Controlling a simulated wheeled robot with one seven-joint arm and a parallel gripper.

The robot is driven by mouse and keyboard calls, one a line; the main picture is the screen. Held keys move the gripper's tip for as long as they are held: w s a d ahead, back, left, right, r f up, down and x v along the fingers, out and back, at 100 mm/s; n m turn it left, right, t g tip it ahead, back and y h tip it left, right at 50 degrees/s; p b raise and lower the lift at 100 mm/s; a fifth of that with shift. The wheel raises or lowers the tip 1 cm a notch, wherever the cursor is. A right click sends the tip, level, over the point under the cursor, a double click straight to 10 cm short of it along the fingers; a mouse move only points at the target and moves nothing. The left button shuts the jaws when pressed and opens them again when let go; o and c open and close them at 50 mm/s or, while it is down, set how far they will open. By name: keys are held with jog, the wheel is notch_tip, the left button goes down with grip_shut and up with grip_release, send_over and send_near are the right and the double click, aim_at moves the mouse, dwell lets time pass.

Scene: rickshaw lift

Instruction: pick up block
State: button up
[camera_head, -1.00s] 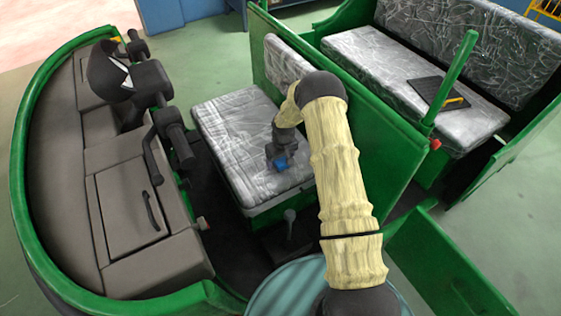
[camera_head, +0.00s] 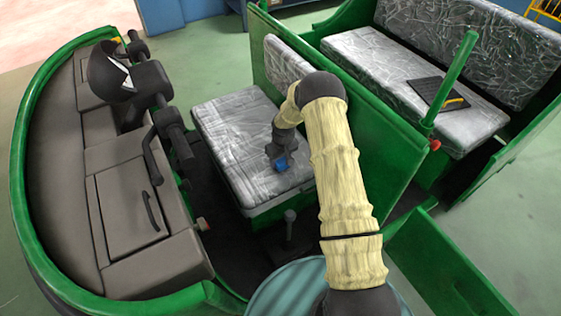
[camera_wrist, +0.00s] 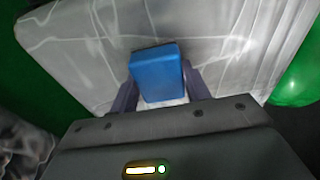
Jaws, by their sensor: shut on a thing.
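The blue block (camera_wrist: 157,74) is between the two fingers of my gripper (camera_wrist: 158,88) in the wrist view. My gripper is shut on it. The gripper points down at the seat. I cannot tell whether the block touches the seat or is just above it.
A green partition (camera_head: 345,135) stands right behind the front seat. The rear bench (camera_head: 400,75) holds a dark flat board (camera_head: 437,92). Handlebars (camera_head: 160,95) and a grey dashboard (camera_head: 130,210) are to the left. A lever (camera_head: 290,222) rises near the seat's front.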

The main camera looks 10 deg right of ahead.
notch_tip(320, 180, up, 10)
jog(key=shift+b, duration=0.6)
